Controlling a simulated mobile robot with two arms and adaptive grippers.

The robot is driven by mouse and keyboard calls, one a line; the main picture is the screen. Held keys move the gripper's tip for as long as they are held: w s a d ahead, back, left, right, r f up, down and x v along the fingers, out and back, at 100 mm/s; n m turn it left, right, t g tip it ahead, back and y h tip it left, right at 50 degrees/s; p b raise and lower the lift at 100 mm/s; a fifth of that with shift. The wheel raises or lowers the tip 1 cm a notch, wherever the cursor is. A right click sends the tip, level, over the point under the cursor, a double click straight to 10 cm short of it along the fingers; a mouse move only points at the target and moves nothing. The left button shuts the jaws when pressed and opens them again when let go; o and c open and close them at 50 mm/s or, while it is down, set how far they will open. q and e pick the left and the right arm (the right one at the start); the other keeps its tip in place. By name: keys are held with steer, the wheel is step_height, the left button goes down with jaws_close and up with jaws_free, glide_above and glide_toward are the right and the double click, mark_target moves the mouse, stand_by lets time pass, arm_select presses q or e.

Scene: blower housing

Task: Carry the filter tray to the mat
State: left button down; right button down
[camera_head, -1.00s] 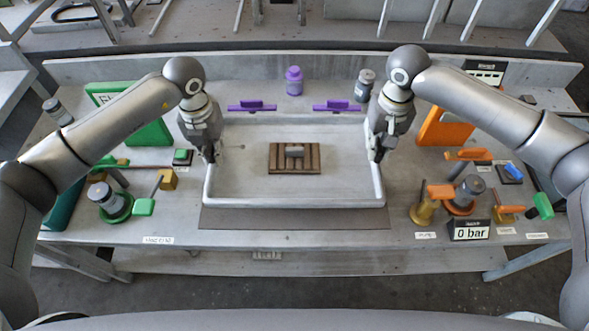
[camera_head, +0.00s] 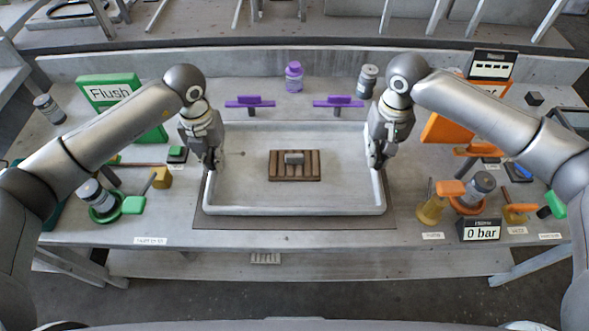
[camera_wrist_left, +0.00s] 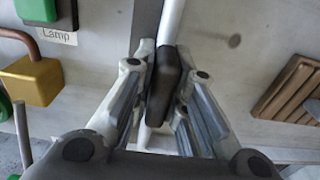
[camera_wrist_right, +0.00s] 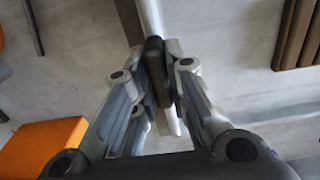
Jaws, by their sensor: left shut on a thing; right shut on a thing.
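The filter tray (camera_head: 345,206) is a wide, pale, shallow tray with a raised rim, in the middle of the bench. A brown slatted block (camera_head: 295,174) with a grey piece on top lies inside it. My left gripper (camera_head: 212,162) is shut on a dark grip on the tray's left side (camera_wrist_left: 164,88). My right gripper (camera_head: 376,162) is shut on the matching grip on the right side (camera_wrist_right: 156,68). The dark grey mat (camera_head: 290,222) shows as a strip along the tray's front and sides; the tray hides the rest. I cannot tell whether the tray touches it.
Green fixtures and a yellow block (camera_head: 161,178) stand to the left. Orange fixtures, a yellow valve (camera_head: 431,209) and a "0 bar" display (camera_head: 481,233) stand to the right. Two purple bars (camera_head: 250,103) (camera_head: 338,102) and a purple jar (camera_head: 293,77) are behind the tray.

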arm_select(q)
steer(key=c, duration=1.5)
jaws_free()
steer(key=shift+f, duration=0.1)
arm_select(e)
steer(key=c, duration=1.4)
jaws_free()
steer(key=shift+f, duration=0.15)
steer(key=shift+c, duration=0.2)
arm_select(q)
steer(key=shift+o, duration=0.2)
step_height(320, 180, up, 12)
steer(key=shift+f, duration=0.1)
arm_select(e)
step_height(320, 180, up, 12)
